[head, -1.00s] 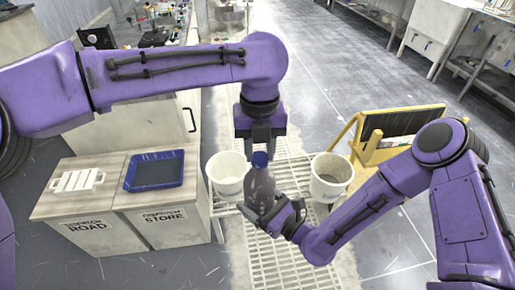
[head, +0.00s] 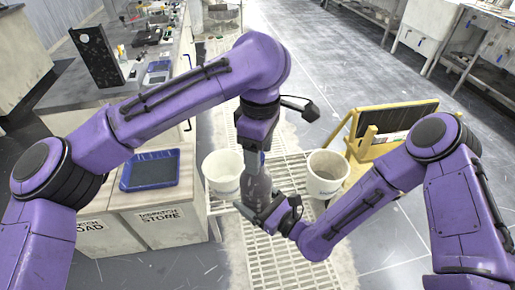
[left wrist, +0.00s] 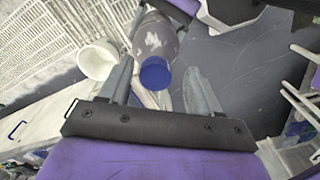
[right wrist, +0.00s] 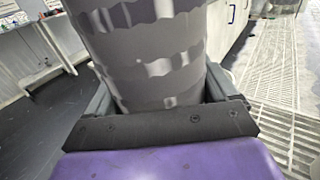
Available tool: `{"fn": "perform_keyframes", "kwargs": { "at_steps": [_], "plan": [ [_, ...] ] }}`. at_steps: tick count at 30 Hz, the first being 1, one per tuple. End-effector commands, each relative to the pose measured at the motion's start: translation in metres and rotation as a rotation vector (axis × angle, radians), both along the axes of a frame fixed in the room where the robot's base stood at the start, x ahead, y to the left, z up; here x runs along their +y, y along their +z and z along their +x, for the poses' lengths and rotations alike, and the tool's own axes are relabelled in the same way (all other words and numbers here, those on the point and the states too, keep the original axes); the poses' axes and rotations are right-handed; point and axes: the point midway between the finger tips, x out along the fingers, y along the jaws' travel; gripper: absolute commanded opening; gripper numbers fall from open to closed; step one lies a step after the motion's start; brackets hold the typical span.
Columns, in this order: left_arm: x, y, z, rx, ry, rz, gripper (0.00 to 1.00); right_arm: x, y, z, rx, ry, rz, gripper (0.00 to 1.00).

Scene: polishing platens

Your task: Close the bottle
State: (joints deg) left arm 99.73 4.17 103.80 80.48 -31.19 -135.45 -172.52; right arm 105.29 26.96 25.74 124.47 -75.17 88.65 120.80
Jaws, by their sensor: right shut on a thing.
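The bottle (head: 258,188) is grey and translucent, held upright over the grating in the head view. My right gripper (head: 272,210) is shut on its body; the bottle (right wrist: 150,60) fills the space between the fingers in the right wrist view. My left gripper (head: 255,160) is at the bottle's top from above, and hides the cap in the head view. In the left wrist view, the blue cap (left wrist: 155,73) sits at the bottle's top between the left gripper's fingers (left wrist: 157,75), with a gap on both sides. Whether the cap is fully tight cannot be told.
Two white buckets stand beside the bottle, one left (head: 223,172) and one right (head: 327,175). A blue tray (head: 150,170) lies on a cabinet at left. The grating (head: 275,262) in front is clear.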

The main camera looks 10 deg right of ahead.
Motion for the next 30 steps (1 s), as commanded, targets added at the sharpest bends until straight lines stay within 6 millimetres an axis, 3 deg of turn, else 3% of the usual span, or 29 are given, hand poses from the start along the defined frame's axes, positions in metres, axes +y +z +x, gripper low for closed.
{"fn": "perform_keyframes", "kwargs": {
  "at_steps": [8, 18, 27, 30],
  "plan": [
    [0.001, 0.002, 0.001, -0.002, 0.004, 0.001, 0.62, 0.0, 0.0, 0.0, -0.001, 0.002, 0.0, 0.01],
    [0.0, 0.043, 0.001, -0.003, 0.006, 0.001, 0.62, 0.001, 0.0, -0.001, -0.001, 0.003, 0.0, 0.01],
    [0.001, 0.046, 0.001, -0.003, 0.005, 0.002, 0.61, 0.001, 0.0, -0.001, -0.001, 0.003, 0.0, 0.01],
    [0.0, 0.055, 0.0, -0.028, 0.004, 0.001, 0.61, 0.001, 0.001, -0.001, -0.001, 0.003, 0.0, 0.01]
  ]
}}
